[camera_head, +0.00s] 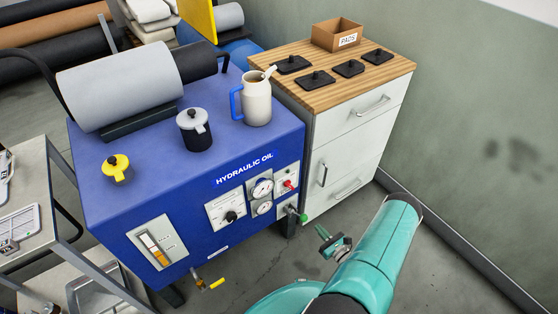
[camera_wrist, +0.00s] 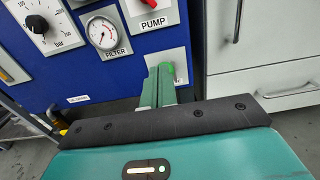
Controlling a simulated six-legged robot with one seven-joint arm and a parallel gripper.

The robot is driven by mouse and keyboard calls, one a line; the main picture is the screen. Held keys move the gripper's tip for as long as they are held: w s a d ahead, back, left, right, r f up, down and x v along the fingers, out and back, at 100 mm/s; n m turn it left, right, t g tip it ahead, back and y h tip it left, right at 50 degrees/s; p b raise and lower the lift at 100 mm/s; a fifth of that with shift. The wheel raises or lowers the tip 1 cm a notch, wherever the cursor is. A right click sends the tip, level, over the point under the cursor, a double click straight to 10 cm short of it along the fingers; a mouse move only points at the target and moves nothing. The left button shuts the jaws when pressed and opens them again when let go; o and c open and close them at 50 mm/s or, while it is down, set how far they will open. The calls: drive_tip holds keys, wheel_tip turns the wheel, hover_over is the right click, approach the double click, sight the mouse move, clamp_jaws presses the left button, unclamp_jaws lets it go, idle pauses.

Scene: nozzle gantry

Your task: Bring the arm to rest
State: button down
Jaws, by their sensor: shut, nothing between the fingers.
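My gripper (camera_head: 322,232) is at the end of my teal arm, in front of the lower right part of the blue hydraulic unit (camera_head: 190,230). In the wrist view, its two teal fingers (camera_wrist: 160,78) are together with nothing between them.
A wood-topped white cabinet (camera_head: 360,140) stands right of the unit, bearing a box of pads (camera_head: 337,36) and several black pads. On the unit are a jug (camera_head: 257,102) and a grey roll (camera_head: 120,88). Grey floor (camera_head: 430,270) is open at the right.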

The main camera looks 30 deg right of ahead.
drive_tip(key=w+a+r+n+g+y, duration=0.2)
drive_tip(key=w+r+n+y, duration=0.3)
drive_tip(key=r, duration=0.4)
drive_tip(key=w+a+r+n+g+y, duration=0.3)
drive_tip(key=w+r+n+y, duration=0.2)
drive_tip(key=r, duration=0.5)
drive_tip(key=w+a+r+n+g+y, duration=0.1)
drive_tip(key=a+r+n+g, duration=0.35)
drive_tip(key=r, duration=0.35)
drive_tip(key=w+a+r+n+g, duration=0.2)
drive_tip(key=a+r+n+g, duration=0.3)
drive_tip(key=r, duration=0.4)
drive_tip(key=s+a+r+n+g+h, duration=0.3)
drive_tip(key=s+a+r+n+h, duration=0.35)
drive_tip(key=a+r, duration=0.65)
drive_tip(key=s+a+r+n+t+h, duration=0.2)
drive_tip(key=s+r+n, duration=0.2)
drive_tip(key=s+r, duration=0.2)
drive_tip(key=s+a+r+n+t+h, duration=0.2)
drive_tip(key=s+r+n+t+h, duration=0.1)
drive_tip(key=s+r+n, duration=0.2)
drive_tip(key=shift+s+r+n, duration=0.3)
drive_tip(key=shift+s+r, duration=0.05)
drive_tip(key=shift+s, duration=0.75)
drive_tip(key=shift+d, duration=0.1)
